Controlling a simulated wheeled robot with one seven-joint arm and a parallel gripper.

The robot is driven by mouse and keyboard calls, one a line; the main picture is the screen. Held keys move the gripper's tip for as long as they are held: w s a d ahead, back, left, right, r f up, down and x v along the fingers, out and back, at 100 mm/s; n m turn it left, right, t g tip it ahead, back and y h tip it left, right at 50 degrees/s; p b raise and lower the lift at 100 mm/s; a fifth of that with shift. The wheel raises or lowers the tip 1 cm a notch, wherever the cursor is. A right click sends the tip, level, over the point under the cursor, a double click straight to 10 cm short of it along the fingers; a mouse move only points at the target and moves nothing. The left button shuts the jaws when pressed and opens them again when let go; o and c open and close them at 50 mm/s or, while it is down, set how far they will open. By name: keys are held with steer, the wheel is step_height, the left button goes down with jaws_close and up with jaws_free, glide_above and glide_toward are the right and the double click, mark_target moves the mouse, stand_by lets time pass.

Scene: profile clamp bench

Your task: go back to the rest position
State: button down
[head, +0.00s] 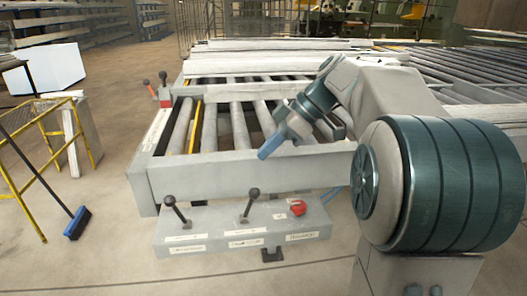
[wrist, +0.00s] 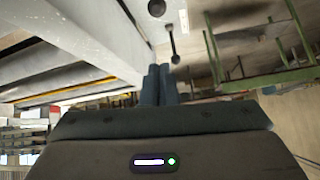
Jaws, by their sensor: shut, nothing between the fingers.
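My gripper (head: 268,152) is at the front edge of the roller bench (head: 230,172), pointing down and to the left above the front control box. Its two blue fingers lie together with nothing between them; they also show in the wrist view (wrist: 158,70). The grey control box (head: 215,228) carries a left black-knobbed lever (head: 175,209), a middle black-knobbed lever (head: 249,204) and a red knob (head: 298,207). Both black levers lean. A dark-knobbed lever (wrist: 173,48) shows beyond the fingertips in the wrist view.
A red fitting (head: 165,97) with black-knobbed levers sits at the bench's back left. A yellow rail frame (head: 45,150) and a blue-headed broom (head: 77,222) stand at left. Bare floor (head: 110,250) lies between them and the control box.

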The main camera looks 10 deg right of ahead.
steer(key=s+f+m+h+p, duration=0.3)
steer(key=s+m+h+p, duration=0.1)
steer(key=s+m, duration=0.3)
steer(key=s+f+m+t+h+p, duration=0.1)
steer(key=s+f+m+h+p, duration=0.3)
steer(key=s, duration=0.8)
steer(key=m+p, duration=0.2)
steer(key=m, duration=0.2)
steer(key=shift+d+f, duration=0.15)
steer(key=shift+f, duration=0.15)
